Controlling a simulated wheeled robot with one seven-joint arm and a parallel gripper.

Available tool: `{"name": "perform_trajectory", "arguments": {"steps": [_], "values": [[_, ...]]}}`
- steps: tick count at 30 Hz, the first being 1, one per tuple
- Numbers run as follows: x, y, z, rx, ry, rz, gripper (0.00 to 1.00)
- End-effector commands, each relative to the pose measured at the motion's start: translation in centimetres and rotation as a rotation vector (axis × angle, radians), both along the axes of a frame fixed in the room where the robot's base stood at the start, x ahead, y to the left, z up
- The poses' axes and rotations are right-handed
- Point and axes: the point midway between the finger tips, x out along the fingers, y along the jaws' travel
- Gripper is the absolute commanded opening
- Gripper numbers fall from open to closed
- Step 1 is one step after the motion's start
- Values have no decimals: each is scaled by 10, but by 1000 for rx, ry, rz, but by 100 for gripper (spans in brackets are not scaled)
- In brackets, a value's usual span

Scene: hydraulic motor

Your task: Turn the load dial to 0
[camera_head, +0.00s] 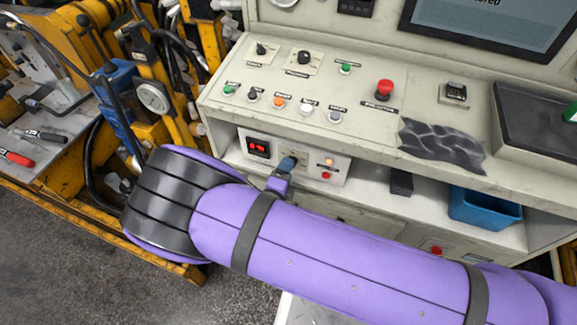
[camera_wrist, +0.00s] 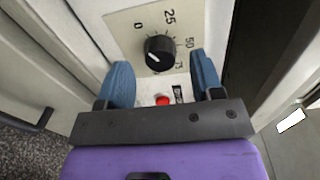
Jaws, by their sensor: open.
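The load dial (camera_wrist: 158,52) is a round black knob on a beige scale plate (camera_wrist: 122,22) marked 0, 25, 50 and 75, seen in the wrist view. A pale mark shows on the knob's lower left face; its exact reading is hard to tell. My gripper (camera_wrist: 160,62) is open, with one blue finger on the left of the dial and one on the right. Gaps show between the fingers and the knob in this view. In the head view my gripper (camera_head: 287,164) covers the dial on the white control box (camera_head: 312,170).
A red button (camera_wrist: 163,100) sits just below the dial, between my fingers. The box's red digital display (camera_head: 258,147) is left of my gripper. The console (camera_head: 245,112) with knobs and buttons overhangs the shelf. A blue bin (camera_head: 484,208) is to the right.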

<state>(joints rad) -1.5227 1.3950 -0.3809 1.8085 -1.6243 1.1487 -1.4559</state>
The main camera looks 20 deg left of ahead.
Motion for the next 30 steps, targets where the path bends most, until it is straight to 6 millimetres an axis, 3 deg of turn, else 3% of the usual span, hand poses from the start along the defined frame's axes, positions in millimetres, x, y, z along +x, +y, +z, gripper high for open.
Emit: {"name": "perform_trajectory", "arguments": {"steps": [9,15,30], "values": [[-59,6,3,0,1,1,60],[-80,8,4,0,1,0,60],[-85,8,4,0,0,0,60]]}}
